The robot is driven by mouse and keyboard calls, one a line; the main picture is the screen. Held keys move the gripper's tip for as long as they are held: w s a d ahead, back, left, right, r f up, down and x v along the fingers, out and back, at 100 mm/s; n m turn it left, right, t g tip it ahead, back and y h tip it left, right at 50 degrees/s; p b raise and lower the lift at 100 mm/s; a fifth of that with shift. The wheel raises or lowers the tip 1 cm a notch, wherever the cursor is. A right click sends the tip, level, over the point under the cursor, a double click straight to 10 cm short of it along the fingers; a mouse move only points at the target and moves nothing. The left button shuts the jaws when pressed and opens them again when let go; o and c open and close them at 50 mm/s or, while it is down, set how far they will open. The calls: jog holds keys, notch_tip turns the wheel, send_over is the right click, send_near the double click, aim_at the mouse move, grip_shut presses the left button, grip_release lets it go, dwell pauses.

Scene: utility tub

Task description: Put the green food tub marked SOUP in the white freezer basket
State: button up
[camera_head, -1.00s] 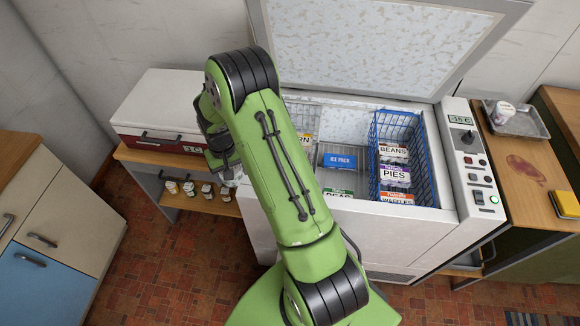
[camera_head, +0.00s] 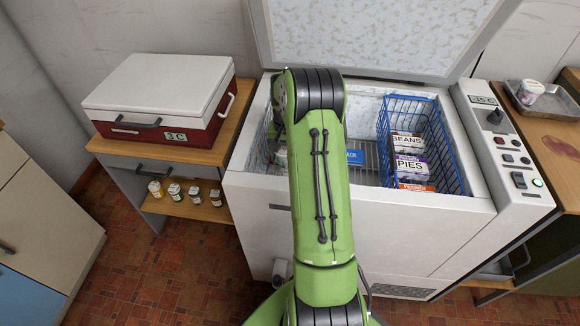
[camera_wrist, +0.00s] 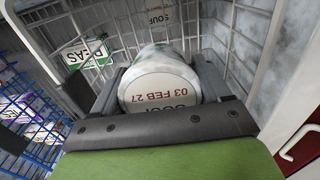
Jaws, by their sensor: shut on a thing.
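In the wrist view, my gripper (camera_wrist: 163,75) is shut on a round tub (camera_wrist: 160,92). Its pale lid faces the camera and is printed "SOUP" and "03 FEB 27", and its side is mostly hidden. White wire mesh of the freezer basket (camera_wrist: 232,38) surrounds the tub and fingers on the far side and to the right. I cannot tell whether the tub touches the basket floor. In the head view, my arm hides the tub and most of the white basket (camera_head: 262,152) at the freezer's left.
A green-labelled PEAS pack (camera_wrist: 85,55) lies left of the tub in the wrist view. The blue basket (camera_head: 452,150) holds BEANS (camera_head: 407,142) and PIES (camera_head: 411,167) packs. A blue ice pack (camera_head: 355,157) lies between. The freezer lid (camera_head: 375,35) stands open. A red cooler (camera_head: 195,125) stands left.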

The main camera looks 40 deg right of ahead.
notch_tip(320, 180, down, 9)
jog(key=b, duration=0.2)
jog(key=shift+r+b, duration=0.15)
jog(key=shift+b, duration=0.2)
